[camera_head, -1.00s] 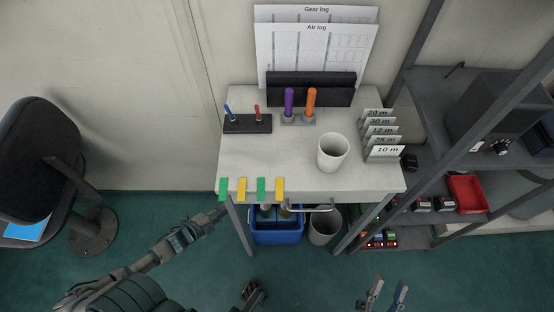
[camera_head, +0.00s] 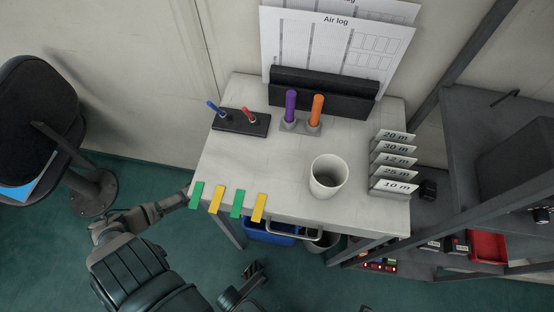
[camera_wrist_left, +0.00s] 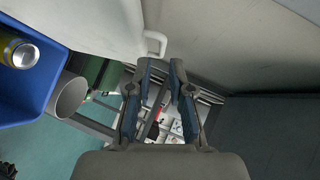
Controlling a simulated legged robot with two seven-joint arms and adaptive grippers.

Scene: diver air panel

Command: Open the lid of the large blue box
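A blue box (camera_head: 262,237) is under the front of the white table, mostly hidden by the tabletop in the head view. In the left wrist view the blue box (camera_wrist_left: 30,108) is at the left edge, partly cut off, with a yellow can (camera_wrist_left: 20,52) inside. I see no lid on the part that shows. My left gripper (camera_wrist_left: 160,68) is open and empty, apart from the box, to its right in the wrist view. In the head view my left forearm reaches the table's left edge, and the gripper is hidden there.
The white table (camera_head: 245,165) holds a white cup (camera_head: 328,176), pens, markers and number cards. Coloured tags hang on its front edge. A pale bin (camera_head: 325,241) stands right of the blue box. A metal shelf (camera_head: 480,150) is at the right, a chair (camera_head: 35,140) at the left.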

